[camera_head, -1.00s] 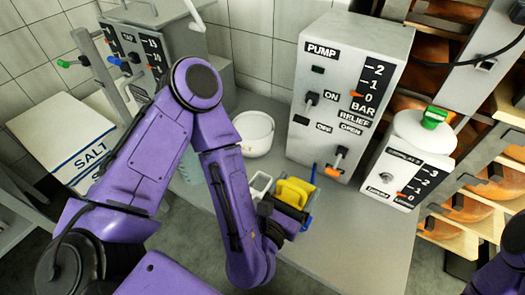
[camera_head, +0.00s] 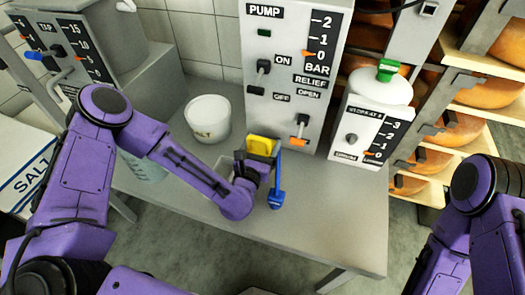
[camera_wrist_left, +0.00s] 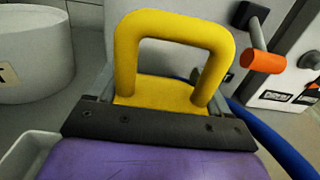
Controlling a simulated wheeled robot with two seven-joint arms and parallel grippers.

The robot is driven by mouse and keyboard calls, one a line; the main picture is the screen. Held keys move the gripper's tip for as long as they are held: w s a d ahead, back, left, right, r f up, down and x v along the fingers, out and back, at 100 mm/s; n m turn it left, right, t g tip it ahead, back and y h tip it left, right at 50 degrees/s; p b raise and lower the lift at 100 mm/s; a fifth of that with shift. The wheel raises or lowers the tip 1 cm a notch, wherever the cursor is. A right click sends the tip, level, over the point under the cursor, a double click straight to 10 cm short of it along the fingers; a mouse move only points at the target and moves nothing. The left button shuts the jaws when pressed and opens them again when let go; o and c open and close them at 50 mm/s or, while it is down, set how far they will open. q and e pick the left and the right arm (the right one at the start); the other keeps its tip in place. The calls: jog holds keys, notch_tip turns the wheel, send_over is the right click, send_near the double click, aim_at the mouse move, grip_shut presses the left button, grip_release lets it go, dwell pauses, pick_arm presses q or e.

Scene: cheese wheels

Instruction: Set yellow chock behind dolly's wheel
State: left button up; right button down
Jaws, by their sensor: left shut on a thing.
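The yellow chock (camera_head: 262,146) has a thick looped handle, which shows large in the left wrist view (camera_wrist_left: 174,27). My left gripper (camera_head: 256,160) is shut on it, in front of the grey pump box. In the left wrist view the chock's yellow base sits between the fingers (camera_wrist_left: 160,96), with the handle standing up beyond them. The chock's lower part is hidden by the gripper, and its height over the bench is hard to tell. No dolly or dolly wheel shows. My right arm is at the right edge, its gripper out of view.
The grey bench (camera_head: 310,220) carries a white tub (camera_head: 208,120), the pump box (camera_head: 290,60) and a white gauge unit (camera_head: 366,125). A blue-handled tool (camera_head: 277,197) is close beside the gripper. Cheese shelves (camera_head: 440,160) stand at right. Floor shows in front of the bench.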

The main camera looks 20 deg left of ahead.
aim_at(263, 152)
pick_arm(q)
jog(key=shift+f, duration=1.45)
jog(key=shift+s+f+b, duration=0.1)
jog(key=shift+f+b, duration=0.1)
jog(key=shift+b, duration=0.15)
jog(key=o, duration=1.2)
